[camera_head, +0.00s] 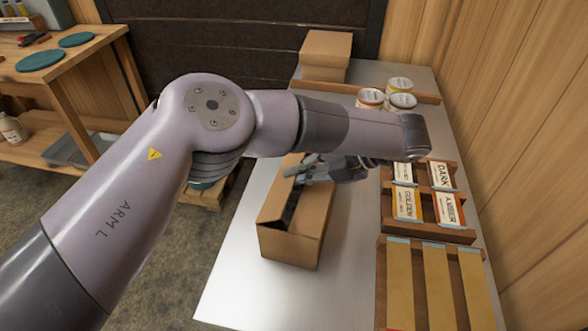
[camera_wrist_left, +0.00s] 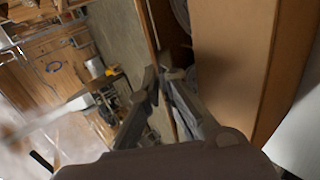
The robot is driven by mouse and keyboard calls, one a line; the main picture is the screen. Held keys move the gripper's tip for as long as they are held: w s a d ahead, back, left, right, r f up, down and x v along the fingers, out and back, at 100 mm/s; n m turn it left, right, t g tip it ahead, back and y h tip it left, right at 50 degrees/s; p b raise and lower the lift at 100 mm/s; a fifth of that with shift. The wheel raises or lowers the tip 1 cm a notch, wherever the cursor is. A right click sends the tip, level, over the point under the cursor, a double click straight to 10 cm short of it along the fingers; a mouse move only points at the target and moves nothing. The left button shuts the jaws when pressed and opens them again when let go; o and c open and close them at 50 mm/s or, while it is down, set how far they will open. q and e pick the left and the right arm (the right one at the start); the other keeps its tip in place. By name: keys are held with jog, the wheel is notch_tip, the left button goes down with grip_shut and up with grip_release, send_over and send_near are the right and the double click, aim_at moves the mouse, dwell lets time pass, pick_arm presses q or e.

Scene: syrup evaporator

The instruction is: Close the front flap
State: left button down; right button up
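A brown cardboard box (camera_head: 292,243) stands on the metal table, with a dark gap along its top between a flap on the left (camera_head: 273,205) and a panel on the right (camera_head: 316,208). My left gripper (camera_head: 298,170) is at the far end of the box top, partly hidden by my arm. My right gripper is not in view.
A second cardboard box (camera_head: 325,55) and several cans (camera_head: 370,98) stand at the back of the table (camera_head: 245,290). Wooden racks with labelled packs (camera_head: 428,205) line the right side by the wall. Bare metal surrounds the near box. A wooden bench (camera_head: 85,60) is at the left.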

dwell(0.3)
pick_arm(q)
jog(key=c, duration=1.8)
grip_release()
jog(key=shift+c, duration=0.2)
notch_tip(320, 180, up, 10)
